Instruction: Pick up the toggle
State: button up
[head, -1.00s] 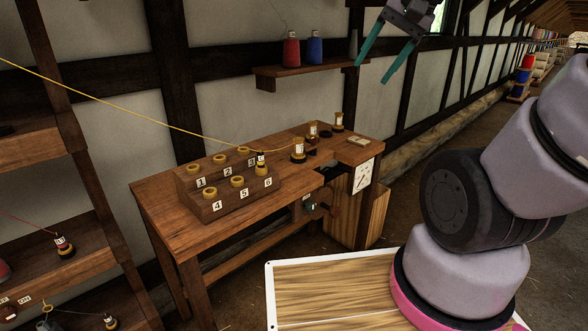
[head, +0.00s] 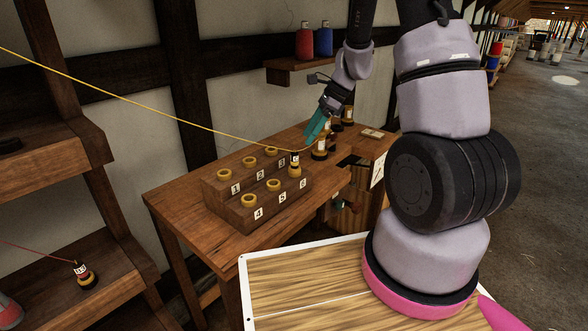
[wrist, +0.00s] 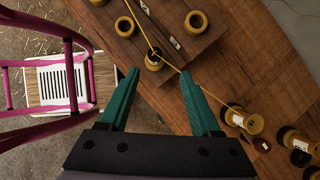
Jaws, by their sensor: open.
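A small dark piece with a white label, which looks like the toggle (head: 295,159), stands upright in the yellow ring at place 6 of the stepped wooden rack (head: 236,215). A yellow line runs by it. In the wrist view the dark piece (wrist: 154,58) shows within its ring, just beyond the fingertips and roughly between them. My gripper (head: 314,130) has teal fingers and is open and empty, above the bench just behind the rack. It also shows open in the wrist view (wrist: 157,76). I cannot tell its exact height above the toggle.
Yellow spools (wrist: 245,121) stand on the bench (head: 185,210) close right of the rack. The yellow line (head: 130,99) crosses from upper left to a spool. A wall shelf (head: 290,73) carries red and blue spools. Free bench top shows left of the rack.

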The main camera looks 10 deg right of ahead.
aim_at(295, 167)
jog(key=x, duration=0.5)
jog(key=s+x, duration=0.1)
jog(key=x, duration=0.2)
jog(key=shift+a+f, duration=0.2)
jog(key=shift+a, duration=0.05)
jog(key=shift+w+a+f, duration=0.1)
jog(key=shift+a+f, duration=0.1)
jog(key=shift+f, duration=0.2)
grip_shut()
